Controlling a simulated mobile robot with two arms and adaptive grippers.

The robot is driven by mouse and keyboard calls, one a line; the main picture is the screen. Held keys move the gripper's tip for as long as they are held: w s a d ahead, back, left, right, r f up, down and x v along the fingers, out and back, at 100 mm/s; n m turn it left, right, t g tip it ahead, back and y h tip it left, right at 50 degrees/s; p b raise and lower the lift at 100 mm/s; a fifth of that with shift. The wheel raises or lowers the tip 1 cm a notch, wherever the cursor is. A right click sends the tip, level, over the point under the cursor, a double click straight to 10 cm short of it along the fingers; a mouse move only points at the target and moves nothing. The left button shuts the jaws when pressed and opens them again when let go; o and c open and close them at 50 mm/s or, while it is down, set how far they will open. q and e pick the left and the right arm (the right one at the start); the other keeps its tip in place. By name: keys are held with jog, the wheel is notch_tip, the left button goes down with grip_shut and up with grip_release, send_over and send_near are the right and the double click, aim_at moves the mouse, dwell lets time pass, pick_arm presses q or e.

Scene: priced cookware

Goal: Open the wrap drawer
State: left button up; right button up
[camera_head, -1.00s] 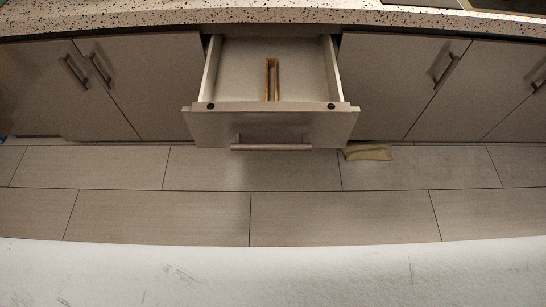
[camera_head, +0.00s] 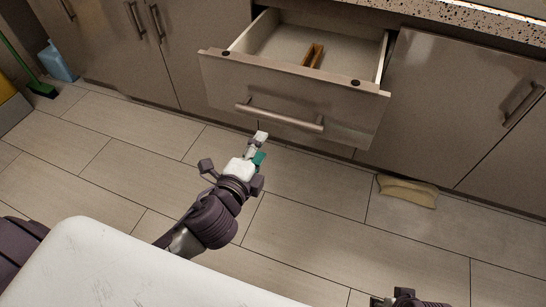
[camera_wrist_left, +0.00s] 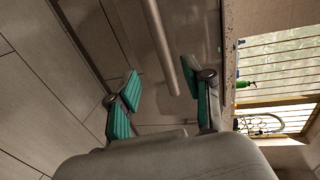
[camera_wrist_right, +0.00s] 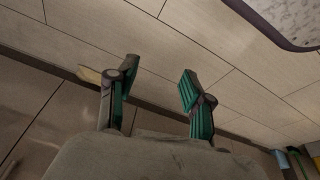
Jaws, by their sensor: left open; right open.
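The drawer (camera_head: 340,106) stands pulled out from the cabinet row, its inside visible from above. A narrow brown wooden piece (camera_head: 312,55) lies in it. The bar handle (camera_head: 280,115) runs across its front. My left gripper (camera_head: 260,146) is open and empty, below and in front of the handle. In the left wrist view the handle (camera_wrist_left: 162,45) appears between the two fingers (camera_wrist_left: 161,88); I cannot tell how near it is. My right gripper (camera_head: 400,301) shows only partly at the bottom edge; in the right wrist view it is open and empty (camera_wrist_right: 155,88) over the floor.
Closed cabinet doors flank the drawer (camera_head: 462,105). A tan cloth (camera_head: 408,191) lies on the tiled floor at the right. A blue container (camera_head: 61,64) and a green broom (camera_head: 38,88) stand at far left. Floor before the drawer is clear.

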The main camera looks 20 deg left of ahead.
aim_at(277, 121)
pick_arm(q)
jog(key=w+b, duration=0.1)
jog(key=w, duration=0.2)
jog(key=w+f+b, duration=0.1)
jog(key=w, duration=0.3)
jog(key=w+f+b, duration=0.1)
jog(key=w, duration=0.3)
jog(key=shift+d+f+b, duration=0.1)
jog(key=shift+f+b, duration=0.05)
jog(key=shift+b, duration=0.15)
jog(key=shift+w+f+b, duration=0.1)
jog(key=shift+w+b, duration=0.3)
jog(key=shift+w, duration=0.5)
jog(key=shift+w+d, duration=0.1)
jog(key=shift+w, duration=0.25)
pick_arm(e)
jog(key=w+a+r+t, duration=0.1)
jog(key=w+r+t, duration=0.2)
jog(key=w+r, duration=0.1)
jog(key=shift+w+a+r+t+y, duration=0.2)
jog(key=shift+a+r+t+y, duration=0.15)
jog(key=shift+r, duration=0.3)
pick_arm(q)
grip_shut()
jog(key=shift+o, duration=1.1)
grip_release()
